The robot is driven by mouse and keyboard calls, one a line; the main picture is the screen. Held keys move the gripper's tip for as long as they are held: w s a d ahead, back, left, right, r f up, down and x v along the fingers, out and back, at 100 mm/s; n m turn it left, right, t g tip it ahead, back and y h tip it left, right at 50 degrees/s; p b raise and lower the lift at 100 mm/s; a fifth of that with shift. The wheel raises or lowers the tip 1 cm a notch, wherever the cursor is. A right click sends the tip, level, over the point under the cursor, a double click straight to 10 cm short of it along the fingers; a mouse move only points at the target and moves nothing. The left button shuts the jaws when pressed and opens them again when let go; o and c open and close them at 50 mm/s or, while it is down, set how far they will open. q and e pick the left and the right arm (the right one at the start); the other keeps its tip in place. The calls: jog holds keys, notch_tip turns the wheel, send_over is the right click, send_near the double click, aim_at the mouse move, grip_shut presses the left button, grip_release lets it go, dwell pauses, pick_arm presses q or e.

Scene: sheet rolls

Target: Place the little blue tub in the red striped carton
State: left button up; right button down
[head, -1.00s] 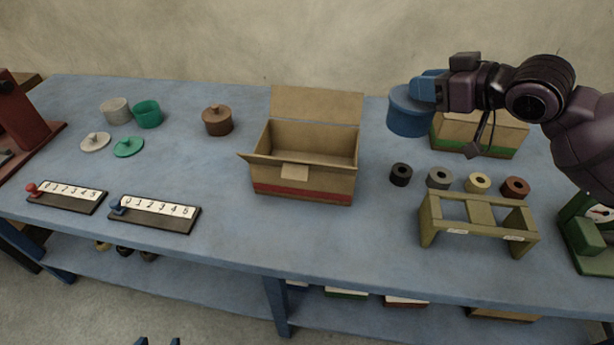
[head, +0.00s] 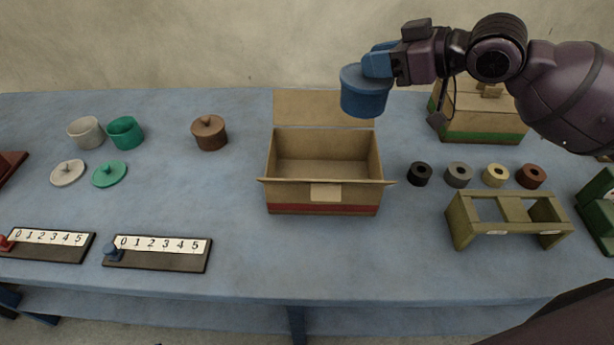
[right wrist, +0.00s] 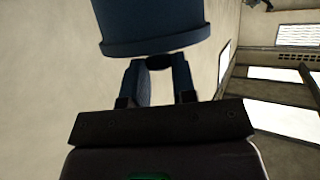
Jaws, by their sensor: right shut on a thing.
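The little blue tub (head: 364,93) is held upright in the air by my right gripper (head: 379,62), whose blue fingers are shut at the tub's top. It hangs over the back right part of the red striped carton, in front of the raised back flap. In the right wrist view the tub (right wrist: 152,25) shows just beyond the fingers (right wrist: 157,80). The red striped carton (head: 322,209) stands open on the bench, with its flaps folded out and its visible inside empty. My left gripper does not show.
A green striped carton (head: 480,130) stands at the back right. Several small rolls (head: 458,174) and an olive wooden rack (head: 509,222) are right of the red striped carton. A brown lidded pot (head: 209,133), open pots, loose lids and two number boards (head: 158,253) are left. Bench between is clear.

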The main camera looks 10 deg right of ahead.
aim_at(372, 90)
jog(key=shift+w+a, duration=0.15)
jog(key=shift+w+a+f, duration=0.1)
jog(key=shift+f, duration=0.2)
notch_tip(372, 90, down, 5)
jog(key=shift+b, duration=0.55)
pick_arm(q)
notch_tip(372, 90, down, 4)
jog(key=b, duration=0.3)
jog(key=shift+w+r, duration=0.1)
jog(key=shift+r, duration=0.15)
pick_arm(e)
notch_tip(372, 90, down, 15)
jog(key=shift+r, duration=0.2)
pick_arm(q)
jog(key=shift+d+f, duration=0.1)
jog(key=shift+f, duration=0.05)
pick_arm(e)
jog(key=shift+f, duration=0.5)
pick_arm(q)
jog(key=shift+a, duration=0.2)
pick_arm(e)
jog(key=c, duration=0.9)
grip_release()
